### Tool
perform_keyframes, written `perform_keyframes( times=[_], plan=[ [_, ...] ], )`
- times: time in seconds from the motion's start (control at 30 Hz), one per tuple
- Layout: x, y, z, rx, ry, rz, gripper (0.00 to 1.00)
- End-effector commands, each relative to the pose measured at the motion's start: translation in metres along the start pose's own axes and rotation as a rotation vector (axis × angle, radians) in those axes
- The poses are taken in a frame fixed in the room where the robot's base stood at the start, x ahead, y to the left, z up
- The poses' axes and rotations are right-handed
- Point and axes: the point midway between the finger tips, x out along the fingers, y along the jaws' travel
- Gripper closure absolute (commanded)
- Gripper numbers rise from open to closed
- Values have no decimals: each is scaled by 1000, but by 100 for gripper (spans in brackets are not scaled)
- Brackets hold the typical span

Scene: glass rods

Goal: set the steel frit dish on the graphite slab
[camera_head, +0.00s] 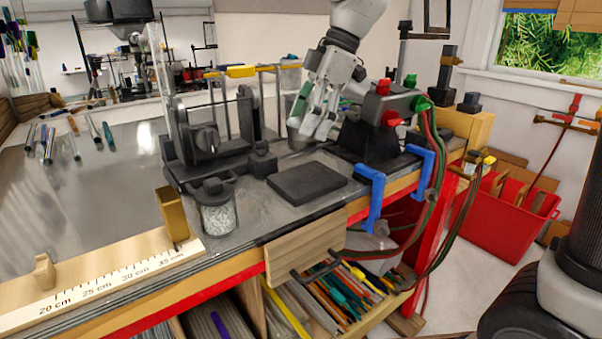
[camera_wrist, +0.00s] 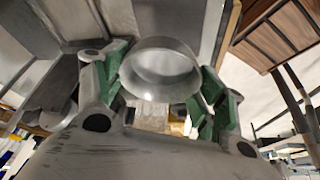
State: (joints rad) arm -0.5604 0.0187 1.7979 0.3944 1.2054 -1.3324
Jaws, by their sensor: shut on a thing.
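The steel frit dish (camera_wrist: 160,72) is a round, shallow metal bowl, held between the green-padded fingers of my gripper (camera_wrist: 158,100) in the wrist view. In the head view my gripper (camera_head: 312,125) is behind the graphite slab, and part of the dish (camera_head: 296,137) shows at its left fingers. The graphite slab (camera_head: 307,183) is a dark, flat, bare square on the bench near its front edge. I cannot tell whether the dish touches the bench.
A glass jar of pale granules (camera_head: 218,215) with a dark lid stands left of the slab. A dark metal fixture (camera_head: 208,145) is behind it. Blue clamps (camera_head: 371,198) grip the bench edge at right, near a torch stand with red and green knobs (camera_head: 383,88).

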Motion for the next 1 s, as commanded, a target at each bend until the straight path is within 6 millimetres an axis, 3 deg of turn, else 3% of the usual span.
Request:
perform_keyframes(
  times=[0.2,0.6,0.97,1.0],
  plan=[
    [39,-3,18,2,-3,-5,56],
    [81,-3,35,2,-2,-3,56],
    [86,-3,37,1,-1,-3,56],
    [85,-3,36,1,-1,-2,25]
  ],
)
